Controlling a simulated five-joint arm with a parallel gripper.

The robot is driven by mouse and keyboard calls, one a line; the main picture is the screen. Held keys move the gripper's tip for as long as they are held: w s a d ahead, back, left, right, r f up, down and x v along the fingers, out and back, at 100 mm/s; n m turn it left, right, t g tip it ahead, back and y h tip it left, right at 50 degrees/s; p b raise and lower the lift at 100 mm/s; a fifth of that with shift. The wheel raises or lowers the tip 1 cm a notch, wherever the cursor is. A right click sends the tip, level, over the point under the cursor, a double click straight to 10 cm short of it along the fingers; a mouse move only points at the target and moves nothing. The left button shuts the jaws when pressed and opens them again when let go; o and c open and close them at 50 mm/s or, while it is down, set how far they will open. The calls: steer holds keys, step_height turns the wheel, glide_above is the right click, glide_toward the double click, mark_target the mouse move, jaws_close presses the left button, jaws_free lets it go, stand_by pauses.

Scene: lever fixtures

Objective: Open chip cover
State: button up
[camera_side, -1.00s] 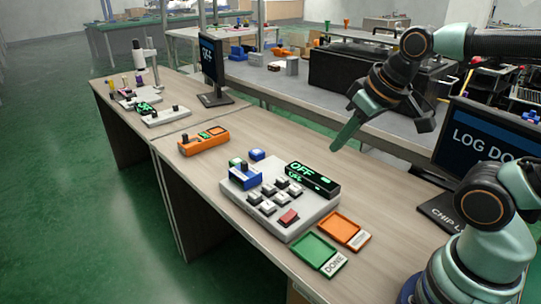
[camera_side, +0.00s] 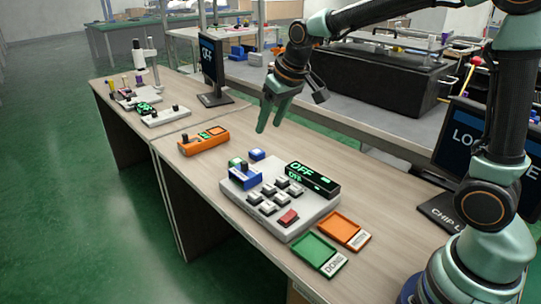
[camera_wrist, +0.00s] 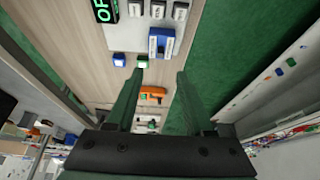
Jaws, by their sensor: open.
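A grey keypad device (camera_side: 252,207) sits on the wooden table. At its left end is a blue block-like part (camera_side: 245,179), probably the chip cover; it also shows in the wrist view (camera_wrist: 162,42) with pale marks on it. I cannot tell whether it is open or closed. A small green block (camera_wrist: 143,62) is beside it. A loose blue block (camera_side: 257,154) lies on the table just behind the device. My gripper (camera_side: 268,117) is open and empty, in the air above and behind the device, with its fingers (camera_wrist: 158,72) pointing down.
A black display reading OFF (camera_side: 313,180) stands along the device's back edge. Green (camera_side: 318,253) and orange (camera_side: 345,230) trays lie to its right. An orange instrument (camera_side: 203,142) lies to its left. A monitor (camera_side: 212,62) stands farther back.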

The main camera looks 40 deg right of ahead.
glide_toward(245, 162)
steer(key=x, duration=0.8)
steer(key=shift+w+f, duration=0.15)
steer(key=shift+f, duration=0.2)
jaws_close()
stand_by(1.3)
